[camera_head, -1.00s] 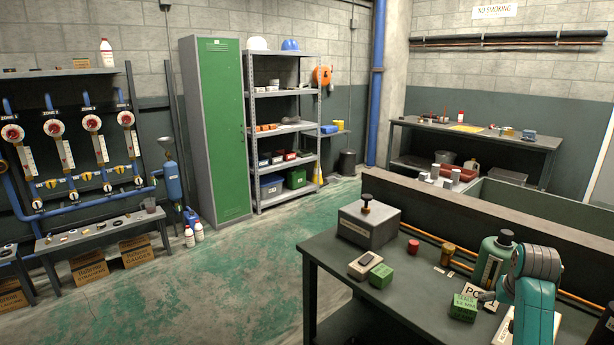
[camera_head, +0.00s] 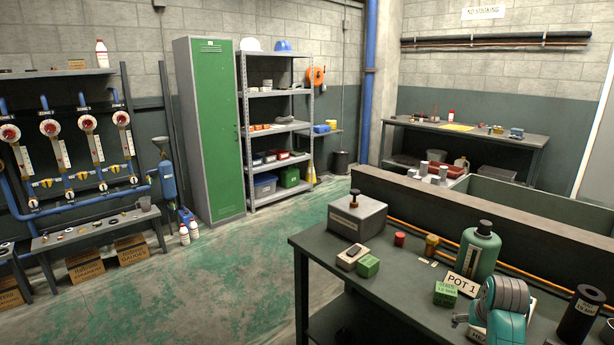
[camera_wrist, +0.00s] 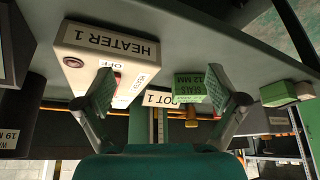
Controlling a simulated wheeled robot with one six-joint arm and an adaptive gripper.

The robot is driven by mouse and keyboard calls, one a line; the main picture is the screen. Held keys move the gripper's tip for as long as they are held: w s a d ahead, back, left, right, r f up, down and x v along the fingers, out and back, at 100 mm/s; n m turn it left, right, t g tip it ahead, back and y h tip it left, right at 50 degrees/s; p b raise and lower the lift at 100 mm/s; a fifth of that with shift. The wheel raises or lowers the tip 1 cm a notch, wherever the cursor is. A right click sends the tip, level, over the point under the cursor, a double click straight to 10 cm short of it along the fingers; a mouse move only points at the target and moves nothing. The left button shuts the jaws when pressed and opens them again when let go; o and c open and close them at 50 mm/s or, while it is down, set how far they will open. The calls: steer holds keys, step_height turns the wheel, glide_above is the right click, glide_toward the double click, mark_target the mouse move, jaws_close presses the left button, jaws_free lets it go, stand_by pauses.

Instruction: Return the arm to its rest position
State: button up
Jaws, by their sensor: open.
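My teal arm (camera_head: 505,305) stands low at the bottom right of the head view, over the near dark bench (camera_head: 400,283). In the wrist view, which is upside down, my gripper (camera_wrist: 163,90) has its two fingers spread wide with nothing held between them. Beyond the fingers are a white box marked HEATER 1 (camera_wrist: 110,52) with a red switch, a POT 1 label (camera_wrist: 158,99) and a green seals box (camera_wrist: 195,85). The fingers overlap the heater and seals box in the picture; I cannot tell the exact gaps.
The bench also holds a green bottle (camera_head: 478,252), a grey box with a black knob (camera_head: 357,217), a red cap (camera_head: 399,239), a brass fitting (camera_head: 431,245) and a dark cylinder (camera_head: 580,313). A raised ledge (camera_head: 450,212) runs behind them. The green floor (camera_head: 215,285) to the left is clear.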

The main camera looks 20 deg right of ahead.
steer(key=s+a+f+n+t, duration=0.2)
steer(key=s+a+f, duration=0.2)
steer(key=a+f, duration=0.55)
steer(key=s+a+f+n+t, duration=0.1)
steer(key=s+a+f+t, duration=0.15)
steer(key=a+f, duration=0.75)
steer(key=s+a+r+n+t+y, duration=0.1)
steer(key=s+a+r+n+t, duration=0.15)
steer(key=s+a, duration=0.65)
steer(key=s+a+r+n+t, duration=0.1)
steer(key=s+a+r, duration=0.2)
steer(key=s+a, duration=0.7)
steer(key=s+a+r+n+t+y, duration=0.1)
steer(key=s+a+r, duration=0.1)
steer(key=s+r, duration=0.4)
steer(key=s+a+r+n+t+y, duration=0.1)
steer(key=s+a+r, duration=0.1)
steer(key=s+r, duration=0.4)
step_height(320, 180, up, 2)
steer(key=shift+s+a+r+t, duration=0.1)
steer(key=shift+s+a+t, duration=0.2)
steer(key=shift+a+t, duration=0.1)
